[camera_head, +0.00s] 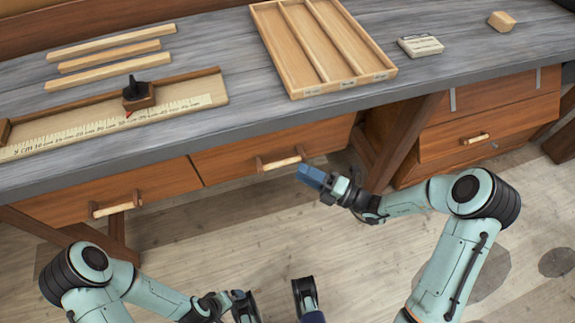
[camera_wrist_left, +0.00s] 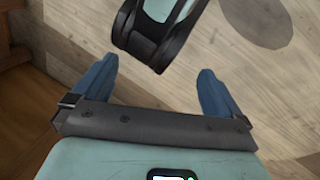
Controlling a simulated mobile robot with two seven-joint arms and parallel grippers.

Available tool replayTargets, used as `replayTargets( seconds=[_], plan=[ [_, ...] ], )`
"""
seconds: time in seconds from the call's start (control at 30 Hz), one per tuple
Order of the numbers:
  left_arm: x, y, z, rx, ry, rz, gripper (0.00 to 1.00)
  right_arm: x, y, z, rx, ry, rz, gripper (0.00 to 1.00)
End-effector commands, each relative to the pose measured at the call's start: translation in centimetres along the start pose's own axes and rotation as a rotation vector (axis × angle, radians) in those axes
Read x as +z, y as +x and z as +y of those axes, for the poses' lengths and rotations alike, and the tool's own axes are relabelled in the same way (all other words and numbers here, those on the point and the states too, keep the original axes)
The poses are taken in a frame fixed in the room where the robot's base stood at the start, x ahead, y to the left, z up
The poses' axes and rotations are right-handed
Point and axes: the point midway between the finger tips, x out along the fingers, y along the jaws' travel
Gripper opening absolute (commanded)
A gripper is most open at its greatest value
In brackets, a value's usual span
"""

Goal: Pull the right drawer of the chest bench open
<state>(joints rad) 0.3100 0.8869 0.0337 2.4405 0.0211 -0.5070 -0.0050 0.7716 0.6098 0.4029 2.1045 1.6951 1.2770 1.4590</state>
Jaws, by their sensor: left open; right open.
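The right drawer (camera_head: 235,158) of the chest bench has a brown wooden front and looks shut, about in line with the left drawer (camera_head: 150,188). Its pale bar handle (camera_head: 281,161) sits on two dark mounts. My right gripper (camera_head: 308,176) has blue fingers, just right of and slightly below the handle's right end. I cannot tell if they touch. The handle is not between the fingers. My left gripper (camera_head: 238,296) is low in the head view, far from the drawer. In the left wrist view its two blue fingers (camera_wrist_left: 154,74) are spread, with nothing between them.
The grey bench top (camera_head: 225,75) holds a compartmented tray (camera_head: 290,50), a ruler board (camera_head: 185,97), wooden strips (camera_head: 110,55), a small labelled block (camera_head: 420,46) and a wooden block (camera_head: 502,21). A second cabinet (camera_head: 440,142) stands right. Plank floor in front is open.

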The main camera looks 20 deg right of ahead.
Motion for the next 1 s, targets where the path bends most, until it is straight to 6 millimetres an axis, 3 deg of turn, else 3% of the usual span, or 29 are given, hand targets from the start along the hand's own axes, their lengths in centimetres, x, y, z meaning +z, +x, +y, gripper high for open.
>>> replayTargets(
  seconds=[0.1, 0.3, 0.7, 0.77, 0.83, 0.87, 1.0],
  plan=[
    [-0.8, 0.7, -0.2, -0.002, -0.002, 0.021, 1.00, -0.1, 2.4, -0.1, 0.002, -0.001, 0.004, 0.44],
    [-1.8, 1.2, -0.5, -0.003, -0.004, 0.048, 1.00, -0.1, 4.9, -0.1, 0.000, -0.001, 0.003, 0.44],
    [-2.0, 1.2, -0.5, -0.003, -0.005, 0.057, 1.00, -0.1, 5.7, 0.0, -0.001, 0.000, 0.001, 0.44],
    [-2.0, 1.2, -0.5, -0.003, -0.005, 0.056, 1.00, -0.1, 5.7, 0.0, -0.001, 0.000, 0.001, 0.28],
    [-2.0, 1.2, -0.5, -0.003, -0.005, 0.056, 1.00, -0.1, 5.7, 0.0, -0.001, 0.000, 0.001, 0.05],
    [-2.0, 1.2, -0.5, -0.003, -0.005, 0.056, 1.00, -0.1, 5.7, 0.0, -0.001, 0.000, 0.001, 0.00],
    [-2.0, 1.2, -0.5, -0.003, -0.005, 0.056, 1.00, -0.1, 5.7, 0.0, -0.001, 0.000, 0.001, 0.00]
  ],
)
